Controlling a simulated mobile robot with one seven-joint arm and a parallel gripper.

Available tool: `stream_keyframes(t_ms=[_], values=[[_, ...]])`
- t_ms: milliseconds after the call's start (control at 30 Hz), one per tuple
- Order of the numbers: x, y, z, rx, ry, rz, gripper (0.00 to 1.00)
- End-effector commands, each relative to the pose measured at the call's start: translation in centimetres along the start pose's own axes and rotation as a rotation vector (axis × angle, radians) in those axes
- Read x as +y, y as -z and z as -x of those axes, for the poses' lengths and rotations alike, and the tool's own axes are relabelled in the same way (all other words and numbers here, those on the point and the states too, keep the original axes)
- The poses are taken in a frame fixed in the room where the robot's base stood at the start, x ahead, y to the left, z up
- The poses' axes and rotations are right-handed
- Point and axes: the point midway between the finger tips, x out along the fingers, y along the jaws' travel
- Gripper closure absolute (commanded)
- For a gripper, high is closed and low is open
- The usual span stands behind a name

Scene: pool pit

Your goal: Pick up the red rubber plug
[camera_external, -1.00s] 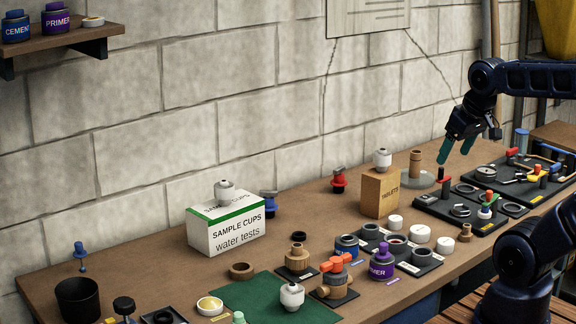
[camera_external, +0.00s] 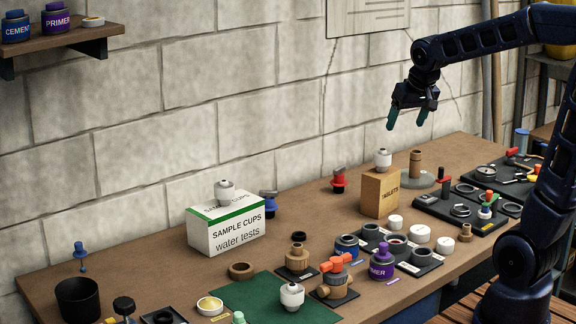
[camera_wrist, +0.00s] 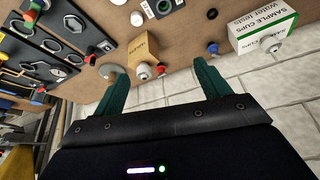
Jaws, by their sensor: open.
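The red rubber plug (camera_external: 338,181) stands on the bench against the block wall, left of the tan tablets box (camera_external: 379,192). It has a red body and a grey top. In the wrist view a small red shape (camera_wrist: 161,70) shows beside the tablets box (camera_wrist: 144,50), partly hidden by a white-topped item. My gripper (camera_external: 407,121) is open and empty, high above the bench and up and to the right of the plug. Its two green fingers (camera_wrist: 161,85) are spread wide in the wrist view.
A white item (camera_external: 382,159) stands on top of the tablets box. A blue plug (camera_external: 269,203) stands behind the sample cups box (camera_external: 227,232). A brown fitting (camera_external: 415,165) stands on a grey disc right of the tablets box. Black trays (camera_external: 465,213) fill the right side.

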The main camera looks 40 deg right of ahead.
Motion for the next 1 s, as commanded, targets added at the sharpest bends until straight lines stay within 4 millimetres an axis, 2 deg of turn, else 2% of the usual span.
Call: stream_keyframes(t_ms=[100, 267, 500, 767, 1000], values=[[0.0, 3.0, -2.4, 0.001, -0.017, -0.035, 0.25], [0.1, 6.8, -5.7, 0.011, -0.04, -0.081, 0.25], [0.4, 12.0, -11.3, 0.027, -0.073, -0.145, 0.25], [0.8, 16.8, -18.4, 0.049, -0.108, -0.202, 0.25], [1.3, 20.2, -25.7, 0.068, -0.138, -0.247, 0.25]])
